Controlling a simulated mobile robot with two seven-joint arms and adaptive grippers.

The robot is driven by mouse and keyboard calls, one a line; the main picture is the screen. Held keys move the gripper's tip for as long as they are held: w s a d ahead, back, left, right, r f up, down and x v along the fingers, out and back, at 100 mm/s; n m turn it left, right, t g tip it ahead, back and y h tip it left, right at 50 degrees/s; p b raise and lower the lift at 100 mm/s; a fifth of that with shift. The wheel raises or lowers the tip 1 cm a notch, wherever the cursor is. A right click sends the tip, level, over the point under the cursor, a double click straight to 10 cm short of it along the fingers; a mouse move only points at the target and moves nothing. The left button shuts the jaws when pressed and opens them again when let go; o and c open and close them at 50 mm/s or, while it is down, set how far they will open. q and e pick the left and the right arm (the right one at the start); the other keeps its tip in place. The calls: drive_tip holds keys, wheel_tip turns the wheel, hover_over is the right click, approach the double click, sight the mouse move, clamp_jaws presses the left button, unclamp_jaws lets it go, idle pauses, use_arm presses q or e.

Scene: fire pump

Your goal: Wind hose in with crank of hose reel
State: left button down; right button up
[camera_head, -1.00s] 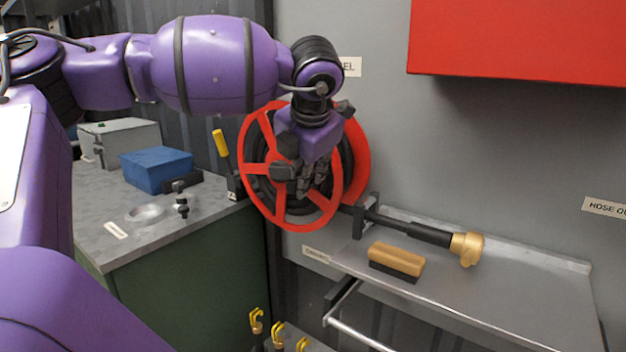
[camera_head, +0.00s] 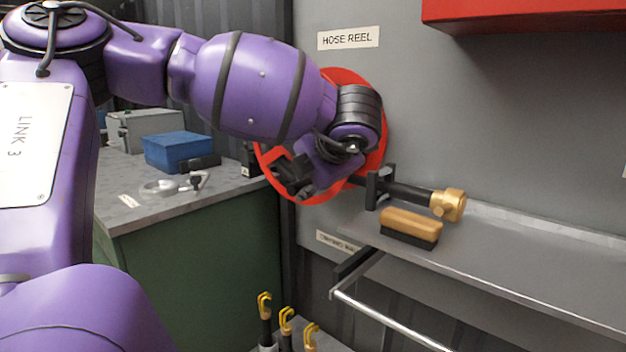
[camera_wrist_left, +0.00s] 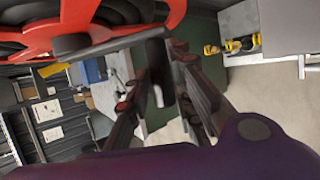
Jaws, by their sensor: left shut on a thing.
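The red hose reel (camera_head: 376,150) is on the grey wall under the HOSE REEL label; my left arm covers most of it. Its red wheel also fills the upper left of the left wrist view (camera_wrist_left: 85,20). My left gripper (camera_head: 290,182) is at the lower left part of the wheel, in front of it. In the left wrist view, the dark crank handle (camera_wrist_left: 160,72) stands between the fingers of my left gripper (camera_wrist_left: 165,90), which is shut on it. The hose on the reel is mostly hidden. My right gripper is not in view.
A black and brass nozzle (camera_head: 447,204) and a wooden brush (camera_head: 410,225) are on the grey shelf (camera_head: 500,260) at right. A blue box (camera_head: 178,152) stands on the green cabinet. A red box (camera_head: 520,12) hangs above. Several yellow-tipped tools (camera_head: 265,303) stand below.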

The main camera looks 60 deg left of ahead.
use_arm(q)
drive_tip(key=f, duration=0.1)
drive_tip(key=f+b, duration=0.1)
drive_tip(key=f+y, duration=0.1)
drive_tip(key=shift+s+d+f+m+b, duration=0.1)
drive_tip(key=shift+s+f+m+b, duration=0.2)
drive_tip(key=shift+s+b, duration=0.1)
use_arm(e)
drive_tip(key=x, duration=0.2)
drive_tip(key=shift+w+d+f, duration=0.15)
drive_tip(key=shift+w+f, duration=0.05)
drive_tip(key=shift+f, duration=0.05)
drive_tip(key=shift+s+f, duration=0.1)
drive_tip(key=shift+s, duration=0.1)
use_arm(q)
drive_tip(key=c, duration=1.8)
unclamp_jaws()
drive_tip(key=shift+o, duration=1.3)
drive_tip(key=shift+w+a+f, duration=0.15)
drive_tip(key=shift+w+a, duration=0.05)
drive_tip(key=shift+a, duration=0.2)
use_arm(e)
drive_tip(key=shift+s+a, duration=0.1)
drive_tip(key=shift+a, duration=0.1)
use_arm(q)
drive_tip(key=shift+r, duration=0.25)
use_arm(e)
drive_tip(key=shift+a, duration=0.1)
